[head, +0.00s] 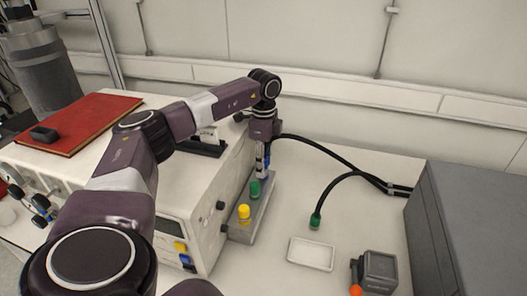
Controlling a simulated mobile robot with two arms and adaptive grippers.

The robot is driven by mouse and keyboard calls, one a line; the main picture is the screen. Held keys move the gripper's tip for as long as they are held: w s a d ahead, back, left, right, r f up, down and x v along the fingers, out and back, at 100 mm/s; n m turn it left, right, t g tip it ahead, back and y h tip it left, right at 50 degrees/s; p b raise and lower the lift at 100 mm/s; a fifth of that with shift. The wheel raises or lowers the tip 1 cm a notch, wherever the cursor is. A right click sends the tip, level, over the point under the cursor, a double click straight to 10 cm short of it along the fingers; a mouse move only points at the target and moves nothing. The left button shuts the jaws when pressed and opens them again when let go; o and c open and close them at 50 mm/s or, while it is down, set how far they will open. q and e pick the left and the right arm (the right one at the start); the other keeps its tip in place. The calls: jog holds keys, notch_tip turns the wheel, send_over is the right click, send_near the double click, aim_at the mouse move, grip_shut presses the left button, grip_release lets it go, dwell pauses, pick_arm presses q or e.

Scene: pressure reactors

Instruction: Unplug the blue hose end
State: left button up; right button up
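My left gripper (264,158) points down at the far end of a grey metal block (262,208) beside the white instrument. A small patch of blue, likely the blue hose end (267,161), shows at its fingers. A black hose (325,149) runs from there to the right. The fingers are small and partly hidden, so I cannot tell whether they are closed on the hose end. A green connector (255,188) and a yellow connector (244,212) stand on the block, nearer to me. My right gripper is out of view.
A second black hose with a green end (315,221) reaches the table near a white tray (311,253). A small dark device (376,271) and a large grey box (470,230) stand at right. A red book (80,123) lies on the white instrument (180,190).

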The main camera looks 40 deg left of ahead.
pick_arm(q)
jog(key=shift+p, duration=0.3)
jog(key=shift+c, duration=0.4)
grip_shut()
jog(key=shift+r, duration=0.1)
jog(key=shift+r+p, duration=2.8)
jog(key=shift+r, duration=0.15)
